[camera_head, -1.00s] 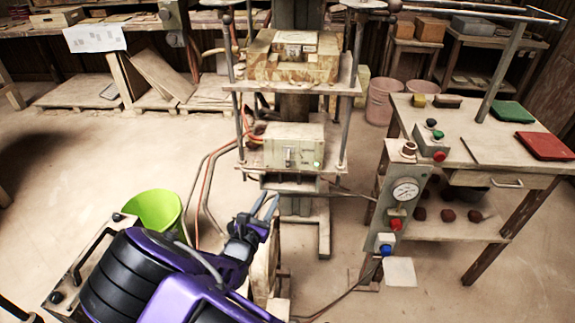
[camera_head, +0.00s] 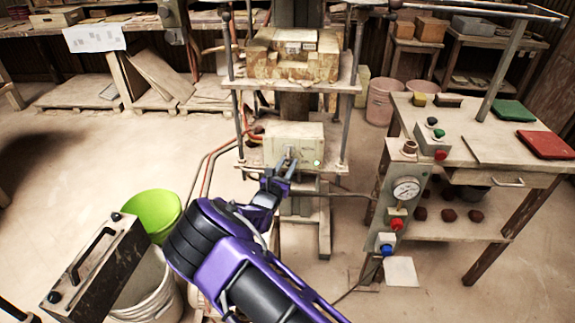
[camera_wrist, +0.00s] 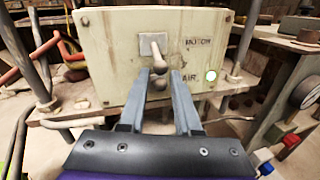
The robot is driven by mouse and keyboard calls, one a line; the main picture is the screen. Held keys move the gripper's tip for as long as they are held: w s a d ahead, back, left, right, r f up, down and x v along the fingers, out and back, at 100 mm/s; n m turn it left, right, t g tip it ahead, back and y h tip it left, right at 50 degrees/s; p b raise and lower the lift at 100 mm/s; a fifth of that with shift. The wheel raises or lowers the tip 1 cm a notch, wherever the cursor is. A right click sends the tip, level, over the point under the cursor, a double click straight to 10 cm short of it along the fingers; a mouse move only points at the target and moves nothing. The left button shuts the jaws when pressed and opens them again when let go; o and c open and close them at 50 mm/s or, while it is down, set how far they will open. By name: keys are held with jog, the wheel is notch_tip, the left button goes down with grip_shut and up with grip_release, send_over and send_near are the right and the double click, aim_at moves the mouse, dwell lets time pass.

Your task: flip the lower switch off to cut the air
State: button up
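The pale switch box (camera_wrist: 110,60) fills the upper part of the wrist view and stands on the press's lower shelf in the head view (camera_head: 300,140). An upper switch (camera_wrist: 152,43) has a light plate and a lever hanging downward beside the word MOTOR. Below it, the lower switch's dark round knob (camera_wrist: 158,84) is level with the word AIR. A green light (camera_wrist: 211,75) glows at the right. My gripper (camera_wrist: 159,76) is open, its two fingers either side of the lower knob. I cannot tell whether they touch it.
Orange and grey hoses (camera_wrist: 70,55) run left of the box. Press posts (camera_wrist: 248,35) flank it. A gauge panel (camera_head: 393,215) stands to the right, beside a table (camera_head: 490,150). A green bucket (camera_head: 153,208) and a white bucket (camera_head: 150,300) stand at the left.

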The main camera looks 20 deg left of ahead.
grip_shut()
jog(key=shift+f, duration=0.15)
jog(key=f+t+b, duration=0.1)
jog(key=t+b, duration=0.1)
jog(key=b, duration=0.2)
jog(key=shift+s+f, duration=0.15)
jog(key=shift+d+f+m+t+b, duration=0.1)
jog(key=shift+f+m+t+b, duration=0.2)
jog(key=shift+m+t+b, duration=0.65)
jog(key=shift+f+m+t+h, duration=0.25)
jog(key=shift+m+t+h, duration=0.4)
jog(key=shift+t, duration=0.5)
jog(key=shift+f+m+t+h, duration=0.25)
jog(key=shift+m+t+h, duration=0.15)
jog(key=shift+t+h, duration=0.55)
jog(key=shift+m+t+h, duration=0.4)
jog(key=shift+t, duration=0.15)
grip_release()
jog(key=shift+w, duration=0.2)
